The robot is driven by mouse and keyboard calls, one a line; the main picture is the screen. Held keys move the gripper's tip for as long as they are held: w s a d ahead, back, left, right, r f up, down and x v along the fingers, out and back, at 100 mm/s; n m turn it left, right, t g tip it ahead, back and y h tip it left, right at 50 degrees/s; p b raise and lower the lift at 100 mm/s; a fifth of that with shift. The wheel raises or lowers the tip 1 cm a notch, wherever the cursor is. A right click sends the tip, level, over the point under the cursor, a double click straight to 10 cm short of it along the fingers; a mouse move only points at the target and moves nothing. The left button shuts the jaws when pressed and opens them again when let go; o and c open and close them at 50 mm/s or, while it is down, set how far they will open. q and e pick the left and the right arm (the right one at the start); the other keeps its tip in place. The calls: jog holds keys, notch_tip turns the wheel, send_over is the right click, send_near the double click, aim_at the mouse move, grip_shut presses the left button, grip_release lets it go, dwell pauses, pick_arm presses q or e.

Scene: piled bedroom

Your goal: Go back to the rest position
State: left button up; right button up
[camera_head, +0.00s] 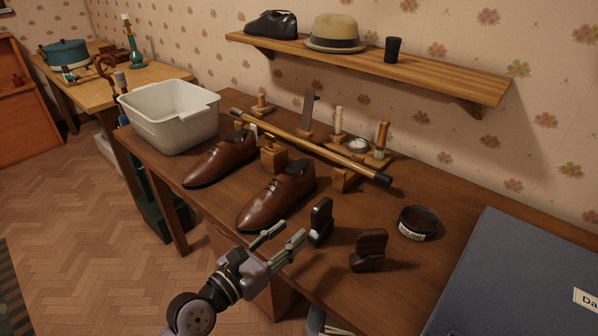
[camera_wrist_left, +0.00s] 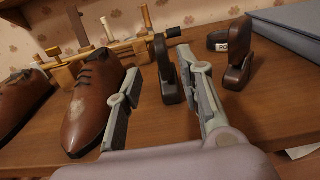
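My left gripper (camera_head: 293,231) reaches in from the lower part of the head view, over the front edge of the wooden desk (camera_head: 330,275). Its two fingers are apart with nothing held between them, as the left wrist view also shows. A dark upright brush (camera_head: 321,222) stands just beyond the fingertips; in the left wrist view it (camera_wrist_left: 163,70) appears between and behind them. I cannot tell whether a finger touches it. A second dark brown brush (camera_head: 369,251) stands to the right. My right gripper is in neither view.
Two brown shoes (camera_head: 222,159) (camera_head: 278,196) stand left of the brushes. A round tin (camera_head: 417,223) and a large blue-grey box (camera_head: 530,275) lie right. A white tub (camera_head: 170,116), a wooden rack with a long rod (camera_head: 310,146) and a wall shelf (camera_head: 370,66) are behind. Floor is clear at left.

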pick_arm(q)
jog(key=s+a+r+n+t+y, duration=0.1)
jog(key=a+r+n+t+y, duration=0.5)
jog(key=n, duration=0.5)
jog(key=s+a+r+n+t+y, duration=0.1)
jog(key=s+a+n+y, duration=0.1)
jog(key=a+n+y, duration=0.65)
jog(key=s+a+f+n+g+y, duration=0.1)
jog(key=s+a+f+n+g, duration=0.1)
jog(key=a+f+n+g, duration=0.45)
jog(key=s+a+f+n+g+y, duration=0.15)
jog(key=f+n, duration=0.25)
jog(key=n, duration=0.5)
jog(key=s+d+f+n+g+h, duration=0.3)
jog(key=s+d+f+g, duration=0.2)
jog(key=s+f, duration=0.4)
jog(key=s+d+f+n+g+h, duration=0.3)
jog(key=s+d+f+g+h, duration=0.15)
jog(key=s+f, duration=0.4)
jog(key=s+f+g+p, duration=0.2)
jog(key=s+f, duration=0.1)
jog(key=f, duration=1.9)
jog(key=s+a+f+g+y+p, duration=0.1)
jog(key=s+a+f+p, duration=0.1)
jog(key=s+f, duration=1.1)
jog(key=s+a, duration=0.1)
jog(key=s, duration=0.2)
jog(key=shift+s+a+f, duration=0.2)
jog(key=shift+s+f, duration=0.1)
jog(key=shift+f, duration=0.1)
